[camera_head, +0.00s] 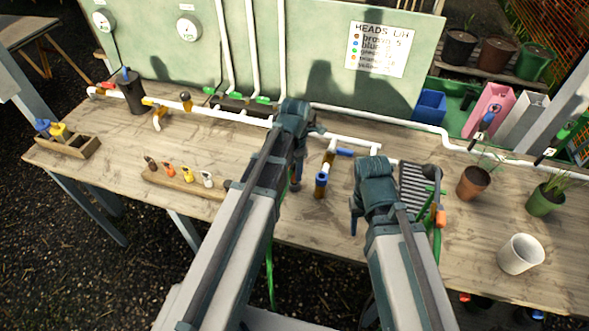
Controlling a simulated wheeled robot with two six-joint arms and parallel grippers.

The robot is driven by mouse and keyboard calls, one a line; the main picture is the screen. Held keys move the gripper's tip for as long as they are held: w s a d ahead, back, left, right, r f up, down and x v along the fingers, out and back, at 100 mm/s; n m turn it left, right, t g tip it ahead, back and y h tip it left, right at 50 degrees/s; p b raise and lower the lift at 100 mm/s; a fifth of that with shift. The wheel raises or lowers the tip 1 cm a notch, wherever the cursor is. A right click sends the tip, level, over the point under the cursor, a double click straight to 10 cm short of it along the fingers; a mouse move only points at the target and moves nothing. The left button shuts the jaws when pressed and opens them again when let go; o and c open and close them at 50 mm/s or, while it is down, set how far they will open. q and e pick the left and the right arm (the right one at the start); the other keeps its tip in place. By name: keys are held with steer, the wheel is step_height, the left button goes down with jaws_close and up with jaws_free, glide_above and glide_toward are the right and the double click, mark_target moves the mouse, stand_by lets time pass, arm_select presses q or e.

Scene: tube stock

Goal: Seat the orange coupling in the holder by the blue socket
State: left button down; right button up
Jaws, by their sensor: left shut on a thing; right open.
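A wooden strip (185,183) at the front left holds several small pieces. One of them is an orange piece (169,171), which may be the orange coupling. A short white and blue upright fitting (321,182), perhaps the blue socket, stands near the bench middle, between my two arms. My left gripper (296,180) points down just left of that fitting. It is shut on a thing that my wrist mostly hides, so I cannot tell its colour. My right gripper (357,218) is open to the right of the fitting, partly hidden by its own wrist.
White pipes (370,117) run along the bench back below a green panel. A grey ribbed tray (414,188) with green hose and an orange end (438,218) lies by my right arm. Potted plants and a white cup (520,254) stand right. A wooden box (75,146) sits far left.

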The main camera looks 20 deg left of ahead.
arm_select(q)
steer(key=shift+f+b, duration=1.4)
arm_select(e)
steer(key=shift+f, duration=1.4)
arm_select(q)
steer(key=shift+c, duration=1.8)
jaws_free()
steer(key=shift+r, duration=0.15)
arm_select(e)
steer(key=shift+r, duration=0.15)
arm_select(q)
step_height(320, 180, up, 14)
steer(key=p, duration=1.4)
steer(key=shift+f, duration=0.25)
arm_select(e)
step_height(320, 180, up, 14)
steer(key=shift+f, duration=0.25)
